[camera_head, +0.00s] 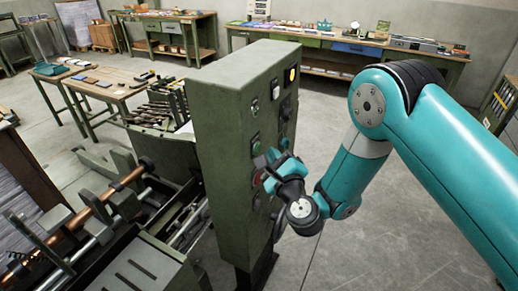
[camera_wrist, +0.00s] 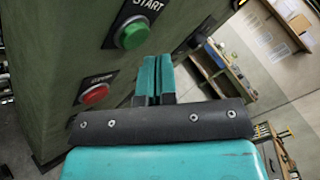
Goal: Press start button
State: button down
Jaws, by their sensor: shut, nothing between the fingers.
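The green start button (camera_wrist: 132,34) sits on a dark plate lettered START in the wrist view. A red button (camera_wrist: 93,94) is on a second plate below it; its label is hard to read. Both are on the face of a green control cabinet (camera_head: 222,130). My gripper (camera_wrist: 154,62) is shut and empty, its teal fingertips just right of and below the green button in the wrist view. In the head view my gripper (camera_head: 270,158) is close to the cabinet's panel side; whether it touches the panel cannot be told.
A machine with a copper-coloured roller (camera_head: 120,188) stands left of the cabinet. A lit yellow lamp (camera_head: 292,74) is high on the panel. Workbenches with tools (camera_head: 345,47) line the back wall. The floor (camera_head: 400,230) right of the cabinet is clear.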

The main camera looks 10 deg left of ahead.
jog(key=shift+a+r+p, duration=0.15)
jog(key=shift+a+p, duration=0.05)
jog(key=shift+p, duration=0.55)
jog(key=shift+w+a+p, duration=0.15)
jog(key=shift+a+p, duration=0.05)
jog(key=shift+p, duration=0.3)
jog(key=shift+w+a+p, duration=0.15)
jog(key=shift+a+p, duration=0.3)
jog(key=shift+p, duration=1.05)
dwell(1.2)
jog(key=shift+d+f+b, duration=0.2)
jog(key=shift+f+b, duration=0.05)
jog(key=shift+b, duration=0.55)
jog(key=shift+d+b, duration=0.3)
jog(key=shift+b, duration=0.45)
jog(key=shift+s+d+b, duration=0.3)
jog(key=shift+b, duration=0.25)
jog(key=shift+r, duration=0.1)
